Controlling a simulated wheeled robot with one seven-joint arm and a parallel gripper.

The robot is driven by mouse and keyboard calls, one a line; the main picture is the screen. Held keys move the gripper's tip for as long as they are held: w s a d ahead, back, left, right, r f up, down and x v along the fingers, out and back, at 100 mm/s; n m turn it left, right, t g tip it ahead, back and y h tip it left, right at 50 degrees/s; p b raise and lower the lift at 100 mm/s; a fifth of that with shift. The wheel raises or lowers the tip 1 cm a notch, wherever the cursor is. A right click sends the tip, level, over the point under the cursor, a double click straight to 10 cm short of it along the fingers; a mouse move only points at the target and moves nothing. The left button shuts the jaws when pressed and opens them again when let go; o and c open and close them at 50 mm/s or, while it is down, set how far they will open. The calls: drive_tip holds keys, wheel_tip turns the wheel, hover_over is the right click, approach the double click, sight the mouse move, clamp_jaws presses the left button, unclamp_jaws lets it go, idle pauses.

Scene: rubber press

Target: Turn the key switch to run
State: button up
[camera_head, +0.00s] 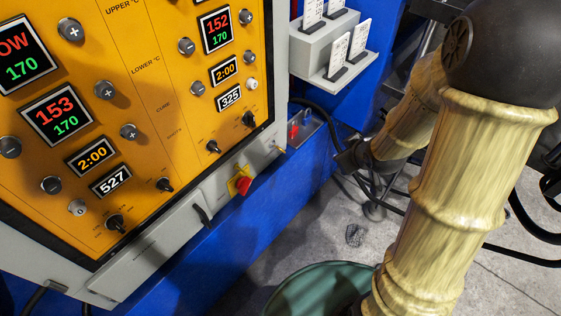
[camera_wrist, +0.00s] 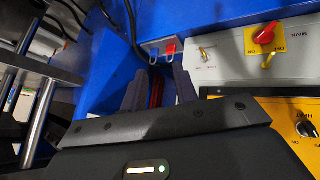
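What looks like the key switch, a small brass-coloured key piece (camera_wrist: 204,53), sits on the light grey panel in the wrist view, left of the yellow main-switch plate. Its labels are too small to read. In the head view the same spot, a small fitting (camera_head: 276,149) at the panel's right end, is too small to tell its position.
The red main switch (camera_wrist: 266,34) on its yellow plate is close to the key. A red padlock (camera_wrist: 170,50) hangs on the blue frame. The orange control panel (camera_head: 140,75) has knobs. A card rack (camera_head: 325,50) stands above; a green bin (camera_head: 315,285) is below.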

sight(284, 151)
drive_tip(key=w+a+f+n+t+y+b, duration=0.3)
drive_tip(key=a+f+n+y+b, duration=0.4)
drive_tip(key=f+b, duration=0.3)
wheel_tip(284, 151, down, 2)
drive_tip(key=shift+a+f+y+b, duration=0.1)
drive_tip(key=shift+a+y+b, duration=0.05)
drive_tip(key=shift+y+b, duration=0.25)
drive_tip(key=shift+w+a, duration=0.1)
drive_tip(key=shift+w, duration=0.05)
drive_tip(key=b+x, duration=0.1)
drive_tip(key=x, duration=1.6)
drive_tip(key=shift+w, duration=0.15)
clamp_jaws()
